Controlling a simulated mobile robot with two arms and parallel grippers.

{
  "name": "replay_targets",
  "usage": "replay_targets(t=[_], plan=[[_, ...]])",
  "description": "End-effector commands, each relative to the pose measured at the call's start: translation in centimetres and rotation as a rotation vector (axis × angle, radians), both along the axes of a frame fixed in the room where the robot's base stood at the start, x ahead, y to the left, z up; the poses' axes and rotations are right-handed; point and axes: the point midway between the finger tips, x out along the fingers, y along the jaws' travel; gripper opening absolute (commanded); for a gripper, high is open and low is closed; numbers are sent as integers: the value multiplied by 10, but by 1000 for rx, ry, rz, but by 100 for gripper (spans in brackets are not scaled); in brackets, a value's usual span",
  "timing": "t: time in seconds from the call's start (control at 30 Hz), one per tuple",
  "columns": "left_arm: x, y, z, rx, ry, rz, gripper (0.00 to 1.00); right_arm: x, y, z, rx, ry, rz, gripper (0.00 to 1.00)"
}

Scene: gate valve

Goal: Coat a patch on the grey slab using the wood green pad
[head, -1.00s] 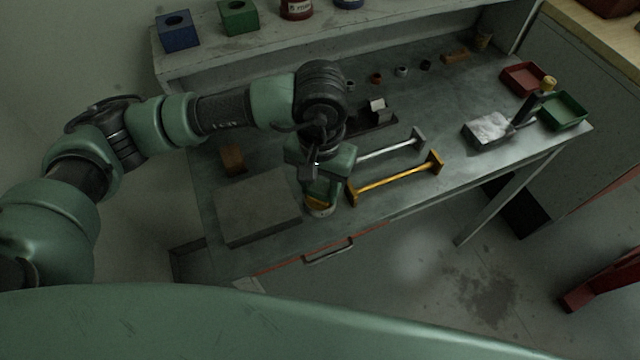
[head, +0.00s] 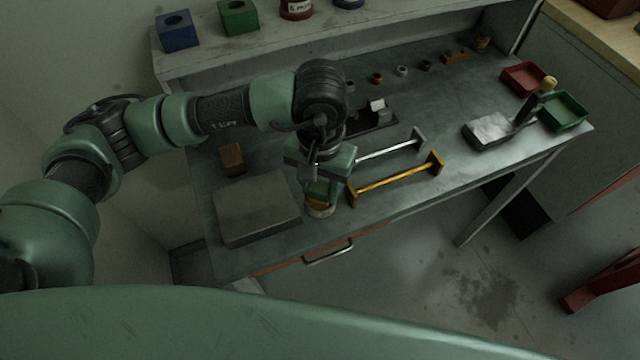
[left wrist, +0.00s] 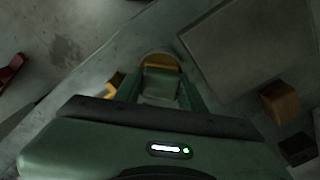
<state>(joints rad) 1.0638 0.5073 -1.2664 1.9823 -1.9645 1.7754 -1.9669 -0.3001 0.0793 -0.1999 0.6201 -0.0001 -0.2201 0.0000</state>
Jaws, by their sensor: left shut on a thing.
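The grey slab (head: 258,205) lies flat at the left front of the bench; its edge also shows in the left wrist view (left wrist: 245,45). My left gripper (head: 320,190) points down just right of the slab. Its fingers (left wrist: 162,88) are shut on a small round thing with a yellow-orange top and a pale lower rim (head: 320,210). It also shows between the fingertips in the left wrist view (left wrist: 160,59). I cannot make out green on it, so I cannot tell if it is the wood green pad. Whether it touches the bench is unclear. My right gripper is out of view.
A wooden block (head: 232,159) stands behind the slab. A yellow bar handle (head: 395,181) and a grey one (head: 390,151) lie right of my gripper. Farther right are a pale-filled tray (head: 487,131), a red tray (head: 523,78) and a green tray (head: 565,112).

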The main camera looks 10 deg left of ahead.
Motion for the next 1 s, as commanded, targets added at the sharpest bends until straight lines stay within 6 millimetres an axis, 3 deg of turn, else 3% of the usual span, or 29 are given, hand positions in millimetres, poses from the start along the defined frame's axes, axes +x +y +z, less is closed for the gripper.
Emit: replay_targets(t=[0.13,1.0], plan=[[-2,0,2,3,6,-2,7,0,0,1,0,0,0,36],[0,0,69,1,1,-1,7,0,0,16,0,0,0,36]])
